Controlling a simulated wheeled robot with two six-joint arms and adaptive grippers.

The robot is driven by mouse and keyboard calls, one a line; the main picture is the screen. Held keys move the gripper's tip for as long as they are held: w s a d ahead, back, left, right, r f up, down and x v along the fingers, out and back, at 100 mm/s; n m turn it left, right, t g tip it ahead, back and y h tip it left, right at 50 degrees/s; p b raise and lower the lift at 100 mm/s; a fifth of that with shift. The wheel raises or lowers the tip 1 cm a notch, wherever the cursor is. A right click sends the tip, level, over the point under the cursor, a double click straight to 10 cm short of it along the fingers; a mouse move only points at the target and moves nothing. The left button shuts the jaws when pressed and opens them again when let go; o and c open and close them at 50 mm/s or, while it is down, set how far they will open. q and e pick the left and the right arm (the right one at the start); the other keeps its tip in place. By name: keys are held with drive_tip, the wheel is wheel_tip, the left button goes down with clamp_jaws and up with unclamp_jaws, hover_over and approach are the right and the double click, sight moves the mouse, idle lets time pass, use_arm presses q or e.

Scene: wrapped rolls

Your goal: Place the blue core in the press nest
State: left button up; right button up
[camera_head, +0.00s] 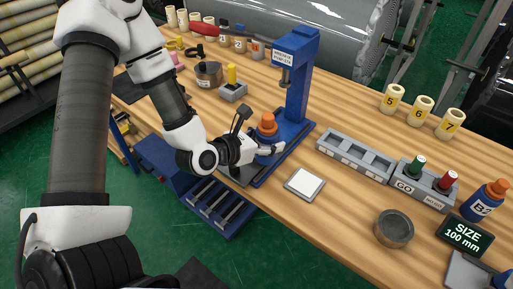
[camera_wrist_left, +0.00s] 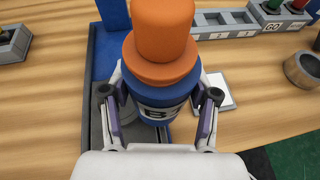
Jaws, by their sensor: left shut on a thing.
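My left gripper (camera_head: 266,150) is shut on a blue core with an orange stepped top (camera_head: 267,124), at the foot of the blue press (camera_head: 297,85). In the left wrist view, the core's orange top (camera_wrist_left: 162,50) and blue lettered body (camera_wrist_left: 155,97) stand upright between the two fingers (camera_wrist_left: 160,100). The core is over the press's blue base (camera_head: 290,152). Its underside and the nest are hidden, so I cannot tell whether it is seated. A similar blue piece with an orange top (camera_head: 484,202) stands at the right. My right gripper is not in view.
A white square pad (camera_head: 304,184) lies right of the press base. Numbered rolls (camera_head: 421,110) stand behind.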

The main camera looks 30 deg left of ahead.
use_arm(q)
drive_tip(key=b, duration=0.1)
drive_tip(key=a+b, duration=0.1)
drive_tip(key=b, duration=0.1)
drive_tip(key=shift+w+f, duration=0.15)
drive_tip(key=shift+f, duration=0.05)
drive_tip(key=shift+w+a+b, duration=0.1)
drive_tip(key=shift+a+b, duration=0.05)
drive_tip(key=shift+b, duration=0.8)
drive_tip(key=w+a+f+p, duration=0.1)
drive_tip(key=a+f+p, duration=0.1)
drive_tip(key=a, duration=0.1)
drive_tip(key=w+a+f+p, duration=0.1)
drive_tip(key=shift+w+a, duration=0.25)
drive_tip(key=shift+w, duration=0.1)
drive_tip(key=shift+w+f, duration=0.15)
drive_tip(key=shift+f, duration=0.2)
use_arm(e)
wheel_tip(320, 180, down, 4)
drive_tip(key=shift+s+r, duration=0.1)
